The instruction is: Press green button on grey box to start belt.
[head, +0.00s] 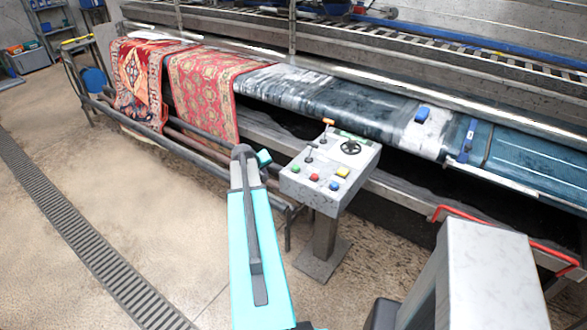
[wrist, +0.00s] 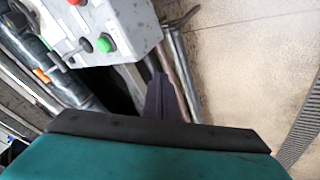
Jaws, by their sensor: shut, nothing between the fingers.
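The grey control box (head: 328,190) stands on a post in the middle of the head view. Its top carries a green button (head: 296,169) at the left corner, then a red button (head: 314,177), a blue button (head: 333,186) and a yellow button (head: 343,172). My gripper's teal hand (head: 264,157) is left of the box, apart from it; its fingers cannot be made out there. In the wrist view my gripper (wrist: 159,78) shows dark fingers shut together and empty. The green button (wrist: 103,45) lies up and left of the fingertips, not touched.
Small levers and a black handwheel (head: 350,147) stand on the box top. Behind it runs the wet belt (head: 350,100), with red patterned rugs (head: 205,85) at its left. A metal rail (head: 185,152) passes left of the box. The floor at left is open, with a drain grate (head: 80,225).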

